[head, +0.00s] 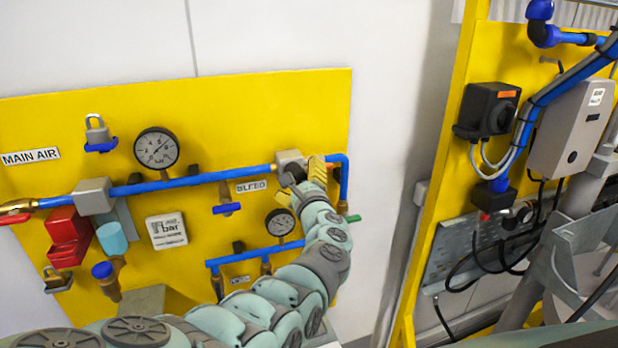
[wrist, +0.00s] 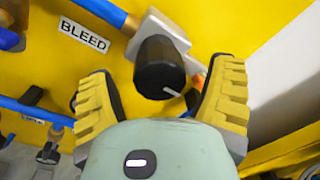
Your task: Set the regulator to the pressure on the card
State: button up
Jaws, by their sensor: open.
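The regulator's black knob (wrist: 160,66) is in the upper middle of the wrist view, with a white mark on its face. Its grey body (head: 290,158) sits on the blue pipe in the head view. My gripper (head: 303,183) is at the regulator; in the wrist view its open yellow fingers (wrist: 163,80) stand either side of the knob, with a gap visible on both sides. Contact cannot be seen. The white card (head: 167,232) reads "bar"; its number is too small to read surely. A round gauge (head: 281,222) is below left of the gripper, its reading unclear.
Another gauge (head: 156,148) stands above the blue main pipe. A BLEED label (head: 251,186) and a blue-handled valve (head: 227,208) are left of my gripper. A red lockout block (head: 68,240) is at far left. White wall lies right of the yellow board (head: 240,110).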

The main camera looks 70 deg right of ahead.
jog(key=v, duration=1.1)
jog(key=shift+w, duration=0.2)
dwell(0.4)
